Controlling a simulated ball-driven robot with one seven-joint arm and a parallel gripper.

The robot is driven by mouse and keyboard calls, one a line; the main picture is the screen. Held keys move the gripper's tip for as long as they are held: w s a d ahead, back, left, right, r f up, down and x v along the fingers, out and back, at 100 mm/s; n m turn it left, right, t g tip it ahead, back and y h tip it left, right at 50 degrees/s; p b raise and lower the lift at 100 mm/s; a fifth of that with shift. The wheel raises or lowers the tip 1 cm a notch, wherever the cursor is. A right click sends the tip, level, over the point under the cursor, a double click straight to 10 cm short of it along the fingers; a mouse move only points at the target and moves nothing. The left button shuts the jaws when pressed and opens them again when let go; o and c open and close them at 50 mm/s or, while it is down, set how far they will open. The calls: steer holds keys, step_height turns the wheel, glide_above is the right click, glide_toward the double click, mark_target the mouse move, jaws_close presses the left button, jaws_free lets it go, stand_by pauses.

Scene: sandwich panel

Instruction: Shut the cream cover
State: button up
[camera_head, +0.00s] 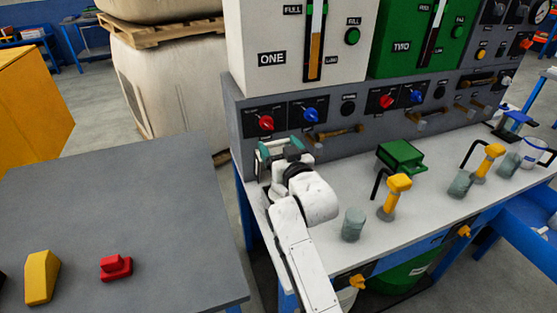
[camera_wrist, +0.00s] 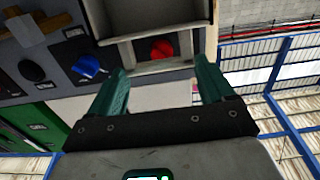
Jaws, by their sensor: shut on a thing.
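The cream cover (camera_wrist: 158,12) is a pale box-like frame at the top middle of the wrist view. In the head view its pale edge (camera_head: 262,168) shows at the left end of the white bench, partly hidden by my gripper. My gripper (camera_head: 281,148) has teal fingers and is at the cover, below the panel of tank ONE. In the wrist view my gripper (camera_wrist: 163,75) has one finger on each side of the cover's near part and is shut on it. A red knob (camera_wrist: 162,50) shows within the frame. The cover's exact angle is unclear.
A blue knob (camera_wrist: 88,66) is beside the cover on the grey panel. A green box (camera_head: 402,156), grey cylinders (camera_head: 353,224) and yellow-topped levers (camera_head: 397,190) stand to the right on the bench.

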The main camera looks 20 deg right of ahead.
steer(key=s+f+t+b, duration=0.1)
steer(key=b, duration=0.1)
steer(key=s+f+t+b, duration=0.1)
steer(key=s+b, duration=0.1)
steer(key=b, duration=0.1)
steer(key=s+t+b, duration=0.1)
steer(key=b, duration=0.1)
steer(key=shift+s+f+b, duration=0.25)
steer(key=shift+f+b, duration=0.1)
steer(key=shift+f, duration=0.05)
steer(key=s+f+b, duration=0.5)
steer(key=b, duration=0.1)
steer(key=shift+b, duration=0.35)
steer(key=shift+s+f, duration=0.1)
steer(key=shift+s, duration=0.05)
steer(key=o, duration=1.2)
steer(key=shift+c, duration=0.2)
steer(key=shift+o, duration=1.1)
steer(key=s+r+p, duration=0.4)
steer(key=s+r, duration=0.9)
steer(key=s, duration=0.1)
steer(key=shift+a+r, duration=0.15)
steer(key=shift+a, duration=0.05)
